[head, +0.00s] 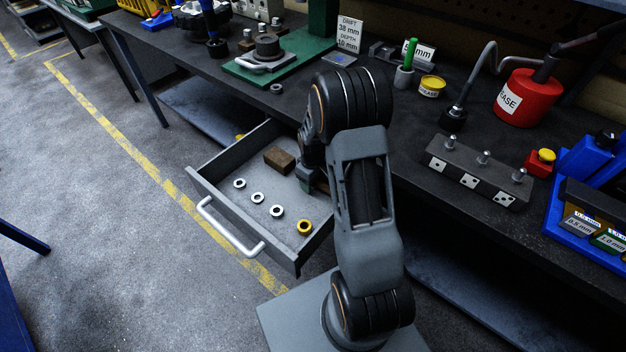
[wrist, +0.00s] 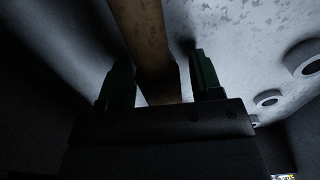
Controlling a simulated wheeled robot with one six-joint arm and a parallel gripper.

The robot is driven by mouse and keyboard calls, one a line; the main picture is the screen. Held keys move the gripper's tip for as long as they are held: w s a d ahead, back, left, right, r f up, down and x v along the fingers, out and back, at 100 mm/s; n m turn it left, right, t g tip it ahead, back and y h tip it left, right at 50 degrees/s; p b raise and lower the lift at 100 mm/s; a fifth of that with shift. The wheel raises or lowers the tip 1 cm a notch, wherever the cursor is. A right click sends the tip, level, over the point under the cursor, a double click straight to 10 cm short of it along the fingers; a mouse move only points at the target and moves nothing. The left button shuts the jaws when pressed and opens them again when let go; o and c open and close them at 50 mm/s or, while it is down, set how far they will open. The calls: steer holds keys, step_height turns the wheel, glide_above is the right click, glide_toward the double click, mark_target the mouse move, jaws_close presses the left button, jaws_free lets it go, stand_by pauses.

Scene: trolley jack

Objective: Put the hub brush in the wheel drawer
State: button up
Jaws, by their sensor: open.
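The open drawer (head: 228,207) juts out from under the bench, with a grey floor and a white handle. A brown, wood-like block (head: 279,159) lies in it near the back left; it seems to be the hub brush, but no bristles can be made out. My gripper (head: 307,182) is low inside the drawer at its right side, mostly hidden by my arm. In the wrist view, my gripper (wrist: 162,80) is open. A brown bar (wrist: 142,30), likely the same piece, runs between the two green fingers, with gaps on both sides.
Several nuts, silver ones (head: 257,197) and a gold one (head: 304,227), lie in a row toward the drawer's front. On the bench above stand a green plate fixture (head: 280,57), a grey block with studs (head: 474,172) and a red can (head: 527,97).

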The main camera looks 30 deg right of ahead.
steer(key=shift+r, duration=0.1)
step_height(320, 180, up, 12)
steer(key=s+a+r+m+t, duration=0.1)
steer(key=s+a+r, duration=0.3)
steer(key=s, duration=0.4)
steer(key=s+a+r+m+t, duration=0.2)
steer(key=s+a+r, duration=0.3)
steer(key=s, duration=0.3)
steer(key=shift+a+r+m, duration=0.25)
steer(key=shift+r+m, duration=0.3)
steer(key=shift+m, duration=0.35)
steer(key=shift+t, duration=0.3)
step_height(320, 180, up, 4)
steer(key=p, duration=0.4)
steer(key=shift+s+r, duration=0.1)
steer(key=shift+r, duration=0.1)
